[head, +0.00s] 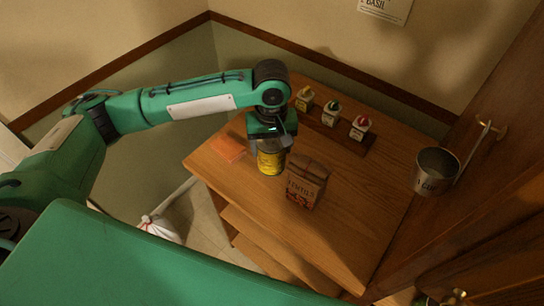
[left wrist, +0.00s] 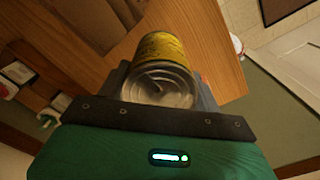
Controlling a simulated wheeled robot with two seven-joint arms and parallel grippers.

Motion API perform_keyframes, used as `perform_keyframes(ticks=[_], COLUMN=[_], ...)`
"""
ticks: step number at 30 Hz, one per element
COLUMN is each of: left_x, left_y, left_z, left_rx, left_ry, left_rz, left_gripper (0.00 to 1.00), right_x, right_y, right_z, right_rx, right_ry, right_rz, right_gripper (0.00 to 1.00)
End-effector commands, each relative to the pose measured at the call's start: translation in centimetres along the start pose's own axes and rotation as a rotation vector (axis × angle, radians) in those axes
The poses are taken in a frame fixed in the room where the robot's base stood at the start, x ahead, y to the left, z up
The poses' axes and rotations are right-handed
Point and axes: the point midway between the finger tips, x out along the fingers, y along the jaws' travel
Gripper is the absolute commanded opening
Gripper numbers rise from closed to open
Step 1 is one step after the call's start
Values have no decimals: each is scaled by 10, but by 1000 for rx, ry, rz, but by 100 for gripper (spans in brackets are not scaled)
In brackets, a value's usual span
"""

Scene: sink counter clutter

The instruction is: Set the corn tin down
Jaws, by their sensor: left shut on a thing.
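The yellow corn tin (head: 270,162) is near the left part of the wooden counter in the head view. My left gripper (head: 270,143) is above it and shut on its upper part. In the left wrist view the tin (left wrist: 160,48) sits between the fingers of my left gripper (left wrist: 163,92), with its ringed metal end facing the camera. The tin looks upright. I cannot tell whether its base touches the counter. My right gripper is not in view.
A brown carton (head: 305,183) stands close to the tin's right. An orange cloth-like item (head: 229,149) lies to its left. Three small containers stand on a dark board (head: 340,134) behind. A metal cup (head: 436,171) hangs at the right. The counter's front right (head: 345,235) is clear.

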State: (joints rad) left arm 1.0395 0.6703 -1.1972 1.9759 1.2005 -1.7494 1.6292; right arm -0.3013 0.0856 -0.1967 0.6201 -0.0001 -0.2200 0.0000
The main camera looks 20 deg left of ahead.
Motion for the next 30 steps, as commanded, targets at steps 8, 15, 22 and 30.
perform_keyframes(ticks=[8, 15, 22, 30], left_x=[21, 53, 58, 61], left_y=[0, 0, 1, 0], left_z=[-1, 0, 0, 0], left_rx=[-1, -1, 1, 0], left_ry=[1, 0, 2, 1], left_rz=[1, 0, 2, 1], left_gripper=[27, 27, 27, 74], right_x=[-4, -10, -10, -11], right_y=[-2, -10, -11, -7], right_z=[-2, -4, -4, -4], right_rx=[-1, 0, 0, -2], right_ry=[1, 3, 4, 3], right_rz=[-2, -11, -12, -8], right_gripper=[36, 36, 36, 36])
